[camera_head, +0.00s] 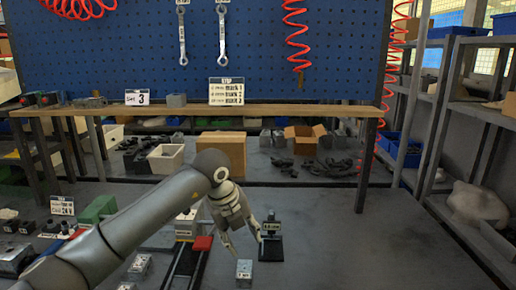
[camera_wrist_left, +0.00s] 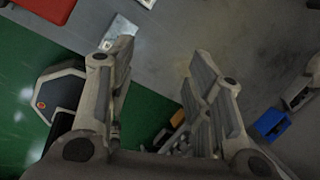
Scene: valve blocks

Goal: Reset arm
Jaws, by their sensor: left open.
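My left arm comes in from the lower left of the head view. Its gripper (camera_head: 246,245) points down with the fingers spread and nothing between them. In the left wrist view both fingers (camera_wrist_left: 160,75) also stand apart, with only floor between their tips. A small grey metal block (camera_head: 244,272) lies just below the fingertips in the head view, apart from them as far as I can tell. A black stand with a label (camera_head: 271,245) is just to the right of the gripper. My right gripper does not show.
A red-topped piece (camera_head: 203,243) and a green block (camera_head: 98,209) lie left of the gripper. Shelving (camera_head: 445,110) stands at right. The grey surface at lower right (camera_head: 360,250) is clear.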

